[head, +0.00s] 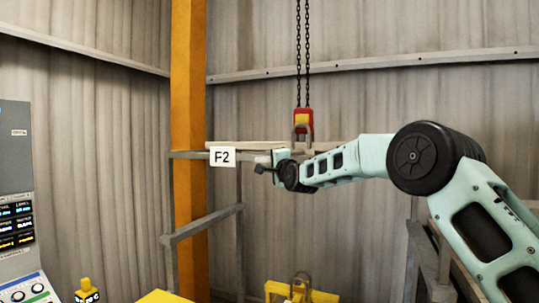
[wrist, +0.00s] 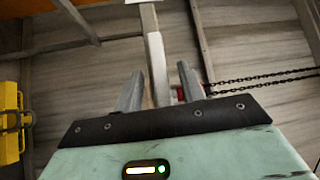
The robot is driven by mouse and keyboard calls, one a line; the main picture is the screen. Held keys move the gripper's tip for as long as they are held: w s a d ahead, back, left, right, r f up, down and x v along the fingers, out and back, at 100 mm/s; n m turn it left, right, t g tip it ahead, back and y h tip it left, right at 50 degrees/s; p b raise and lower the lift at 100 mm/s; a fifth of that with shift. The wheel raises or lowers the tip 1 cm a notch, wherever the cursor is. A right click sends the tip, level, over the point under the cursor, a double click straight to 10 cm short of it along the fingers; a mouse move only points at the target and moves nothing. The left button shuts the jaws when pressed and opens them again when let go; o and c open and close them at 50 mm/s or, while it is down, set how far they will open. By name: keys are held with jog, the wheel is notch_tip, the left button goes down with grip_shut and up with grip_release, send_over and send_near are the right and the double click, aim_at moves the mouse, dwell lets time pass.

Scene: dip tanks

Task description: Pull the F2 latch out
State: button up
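The white F2 label (head: 222,156) hangs at the front of a pale horizontal bar by the orange post in the head view. My gripper (head: 264,163) is just right of the label, at about its height. In the wrist view my gripper (wrist: 160,72) has its two grey fingers apart. A pale bar (wrist: 157,58), which looks like the latch, runs between them with a gap visible on each side. I cannot tell whether it lies fully between the fingers or beyond them. The label's face does not show in the wrist view.
An orange post (head: 188,100) stands left of the label, with a grey rail (head: 203,222) below. A red hook block (head: 303,121) hangs on chains behind my arm. A yellow block (head: 300,292) is below, and a control panel (head: 18,210) stands at left.

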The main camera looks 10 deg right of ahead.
jog(key=shift+x, duration=0.75)
